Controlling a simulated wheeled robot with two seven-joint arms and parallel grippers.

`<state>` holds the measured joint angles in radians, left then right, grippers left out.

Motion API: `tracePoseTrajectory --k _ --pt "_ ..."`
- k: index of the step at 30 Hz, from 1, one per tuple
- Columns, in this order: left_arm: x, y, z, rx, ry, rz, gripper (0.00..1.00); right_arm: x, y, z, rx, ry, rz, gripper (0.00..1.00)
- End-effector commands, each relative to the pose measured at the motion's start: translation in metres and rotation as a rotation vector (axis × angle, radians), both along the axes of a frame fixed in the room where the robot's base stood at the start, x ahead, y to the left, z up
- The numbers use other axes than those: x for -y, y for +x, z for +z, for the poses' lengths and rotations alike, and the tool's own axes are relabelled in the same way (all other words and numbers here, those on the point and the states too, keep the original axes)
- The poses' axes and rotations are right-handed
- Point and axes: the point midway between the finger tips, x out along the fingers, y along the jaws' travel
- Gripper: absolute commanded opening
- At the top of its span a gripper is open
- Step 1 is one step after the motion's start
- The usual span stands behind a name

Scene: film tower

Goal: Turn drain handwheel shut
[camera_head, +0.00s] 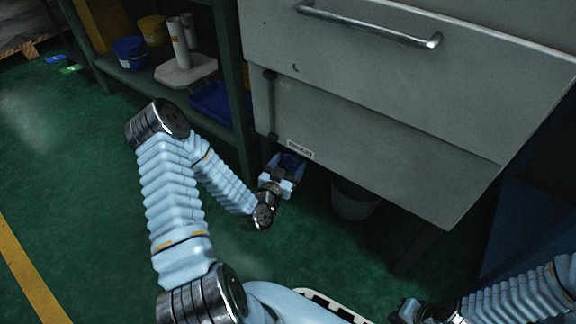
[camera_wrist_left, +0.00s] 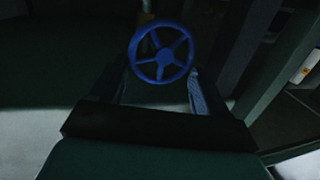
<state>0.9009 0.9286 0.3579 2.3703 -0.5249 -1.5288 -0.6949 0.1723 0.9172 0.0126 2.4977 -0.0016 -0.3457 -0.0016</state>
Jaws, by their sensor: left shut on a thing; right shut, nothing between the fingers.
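The blue spoked handwheel (camera_wrist_left: 162,55) is at the upper middle of the left wrist view, between the fingers of my left gripper (camera_wrist_left: 158,78). In the head view, the left gripper (camera_head: 288,164) is at the lower left corner of the grey cabinet, just under its bottom edge, and is shut on the handwheel. A little dark blue of the wheel (camera_head: 291,160) shows there; the fingers and shadow hide most of it. The pipe behind it is too dark to make out. My right gripper (camera_head: 408,311) is shut and empty at the bottom edge, far from the wheel.
The grey cabinet (camera_head: 370,120) with a bar handle (camera_head: 370,25) fills the upper right. A grey bucket (camera_head: 354,200) stands under it. A green shelf post (camera_head: 236,90) stands close left of the gripper, with a blue tray (camera_head: 212,104) on the shelf. Green floor lies open at left.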

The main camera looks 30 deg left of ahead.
Motion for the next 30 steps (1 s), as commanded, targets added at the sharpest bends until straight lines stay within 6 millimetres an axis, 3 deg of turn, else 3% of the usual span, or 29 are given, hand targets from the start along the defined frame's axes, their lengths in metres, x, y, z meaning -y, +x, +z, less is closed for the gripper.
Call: tracePoseTrajectory --k 13,14,16,25,30 --pt "0.004 0.001 -0.001 -0.001 0.008 -0.009 0.46 0.0 0.0 -0.001 0.0 0.0 0.0 0.0" --pt "0.004 0.001 -0.001 -0.001 0.008 -0.01 0.78 0.0 0.0 -0.001 0.0 0.0 0.0 0.0" --pt "0.003 0.001 -0.001 -0.001 0.008 -0.009 0.88 0.0 0.0 -0.001 0.0 0.0 0.0 0.0" --pt "0.002 -0.004 -0.001 -0.001 0.009 -0.004 0.88 0.0 0.0 -0.001 0.0 0.0 0.0 0.0" --pt "0.005 -0.03 0.001 -0.004 0.006 -0.004 0.88 0.0 0.0 0.0 0.0 0.0 0.0 0.0"
